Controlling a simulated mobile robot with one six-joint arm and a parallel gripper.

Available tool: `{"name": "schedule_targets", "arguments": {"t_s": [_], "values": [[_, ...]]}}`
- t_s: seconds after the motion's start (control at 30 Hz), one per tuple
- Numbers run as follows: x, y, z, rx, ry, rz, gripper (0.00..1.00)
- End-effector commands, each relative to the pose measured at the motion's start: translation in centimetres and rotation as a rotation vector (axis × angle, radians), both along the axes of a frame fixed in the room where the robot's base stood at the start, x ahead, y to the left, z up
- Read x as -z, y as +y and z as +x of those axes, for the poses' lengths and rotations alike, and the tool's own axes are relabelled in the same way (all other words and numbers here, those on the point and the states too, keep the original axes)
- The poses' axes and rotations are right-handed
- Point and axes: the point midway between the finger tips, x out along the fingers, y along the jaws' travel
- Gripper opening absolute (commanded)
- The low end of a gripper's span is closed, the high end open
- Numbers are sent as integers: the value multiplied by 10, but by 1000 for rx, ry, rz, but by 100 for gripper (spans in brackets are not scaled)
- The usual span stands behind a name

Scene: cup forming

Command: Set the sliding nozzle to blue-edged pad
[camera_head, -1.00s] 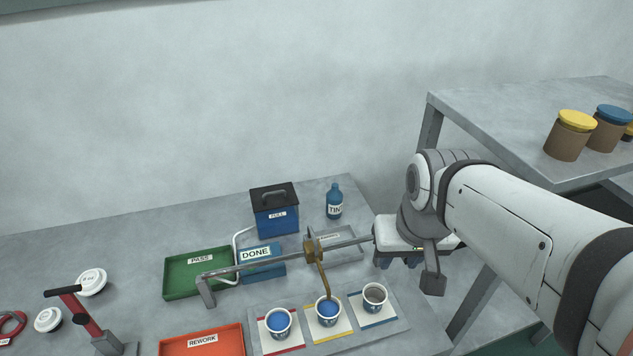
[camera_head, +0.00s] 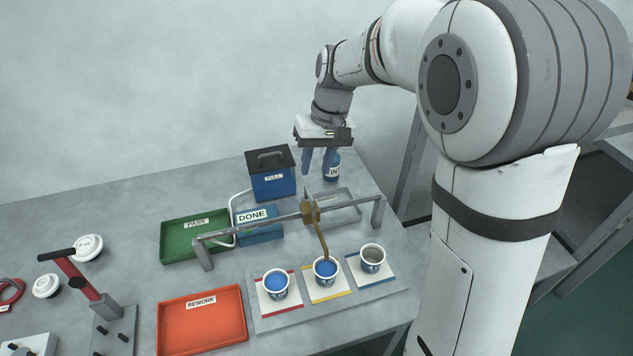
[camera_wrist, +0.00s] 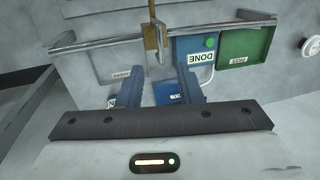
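The sliding nozzle (camera_head: 310,211) is a brass block on a grey rail (camera_head: 270,224). Its curved spout ends over the cup on the yellow-edged pad (camera_head: 327,294). That middle cup (camera_head: 325,272) and the left cup (camera_head: 275,285) on the red-edged pad (camera_head: 280,308) show blue inside. The cup (camera_head: 372,258) on the blue-edged pad (camera_head: 374,284), at right, looks empty. My gripper (camera_head: 320,172) points down behind the rail, near the tint bottle. Its blue fingers are apart with nothing between them. The brass block shows beyond the fingers in the wrist view (camera_wrist: 154,35).
A blue FULL box (camera_head: 272,184) and the TINT bottle (camera_head: 332,166) stand behind the rail. A blue DONE box (camera_head: 260,232), green PASS tray (camera_head: 195,236) and orange REWORK tray (camera_head: 203,318) lie left. A red-handled lever (camera_head: 82,280) stands further left.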

Motion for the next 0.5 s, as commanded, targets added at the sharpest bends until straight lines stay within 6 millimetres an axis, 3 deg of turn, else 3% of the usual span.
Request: {"name": "schedule_targets", "arguments": {"t_s": [0.3, 0.5], "values": [[48, 10, -4, -1, 3, -1, 33], [61, 12, -5, -1, 1, 0, 33]]}}
